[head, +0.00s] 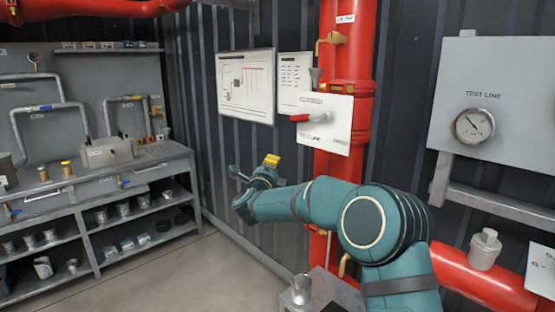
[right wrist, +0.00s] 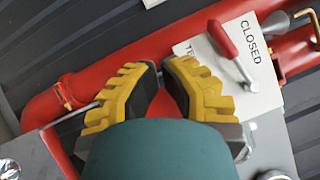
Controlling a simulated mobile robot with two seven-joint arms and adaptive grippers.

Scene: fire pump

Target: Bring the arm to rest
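My right arm (head: 320,203) comes in from the lower right in the head view and reaches left in front of the wall. Its gripper (head: 256,172) hangs in the air left of the red standpipe, apart from it. In the right wrist view the two yellow-ridged fingers (right wrist: 161,72) are apart, with red pipe showing through the gap and nothing held. The red-handled lever (head: 302,118) on the white test-line plate (head: 324,138) points left, clear of my gripper. In the right wrist view the lever (right wrist: 225,42) lies right of the fingers, beside the word CLOSED. My left gripper is out of view.
The red standpipe (head: 345,85) rises behind my arm. A test-line panel with a gauge (head: 474,126) is at right, above a red horizontal pipe (head: 485,280). A metal cup (head: 301,289) stands low in front. A grey workbench (head: 105,168) is at left, with open floor (head: 205,268) before it.

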